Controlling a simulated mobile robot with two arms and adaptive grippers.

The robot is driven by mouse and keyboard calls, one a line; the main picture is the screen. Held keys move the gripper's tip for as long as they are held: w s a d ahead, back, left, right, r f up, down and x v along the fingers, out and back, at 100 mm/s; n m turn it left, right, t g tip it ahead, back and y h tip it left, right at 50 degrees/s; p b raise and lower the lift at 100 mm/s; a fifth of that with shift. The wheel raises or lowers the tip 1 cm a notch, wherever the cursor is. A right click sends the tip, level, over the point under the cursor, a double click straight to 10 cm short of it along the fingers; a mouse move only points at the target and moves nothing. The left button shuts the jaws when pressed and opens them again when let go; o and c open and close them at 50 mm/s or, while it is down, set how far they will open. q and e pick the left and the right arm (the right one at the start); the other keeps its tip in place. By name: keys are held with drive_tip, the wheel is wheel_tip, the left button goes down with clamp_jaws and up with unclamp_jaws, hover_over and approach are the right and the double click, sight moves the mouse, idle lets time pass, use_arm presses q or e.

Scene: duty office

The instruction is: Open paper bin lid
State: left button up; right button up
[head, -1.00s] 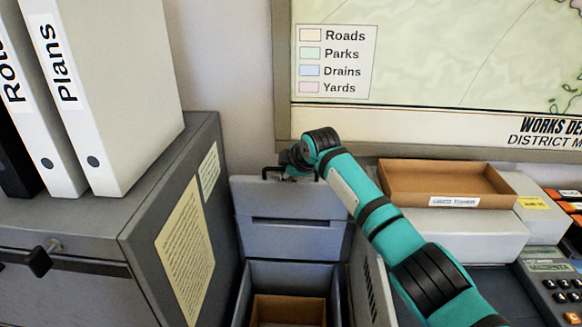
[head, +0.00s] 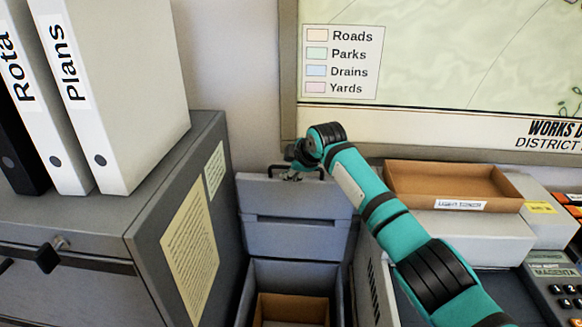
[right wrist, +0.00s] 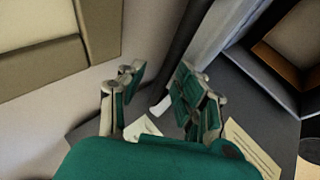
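The grey paper bin (head: 249,292) stands open beside the cabinet, with a brown cardboard-coloured inside. Its grey lid (head: 295,238) is raised and stands up at the back, near the wall. The bin's opening also shows at the upper right of the right wrist view (right wrist: 262,62). My right gripper (head: 296,172) is at the lid's top edge; whether it touches is unclear. In the right wrist view its teal fingers (right wrist: 158,84) are apart, with nothing seen held between them. My left gripper is not in view.
A grey cabinet (head: 172,200) with white binders (head: 120,95) on top stands close at the left. At the right are a cardboard tray (head: 450,184), a white box (head: 470,238) and a keypad device (head: 552,285). A framed map (head: 440,60) hangs behind.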

drive_tip(key=shift+s+f, duration=0.1)
drive_tip(key=shift+f, duration=0.05)
drive_tip(key=shift+s+d+r, duration=0.25)
drive_tip(key=shift+r, duration=0.15)
drive_tip(key=v, duration=1.1)
drive_tip(key=shift+a+r, duration=0.1)
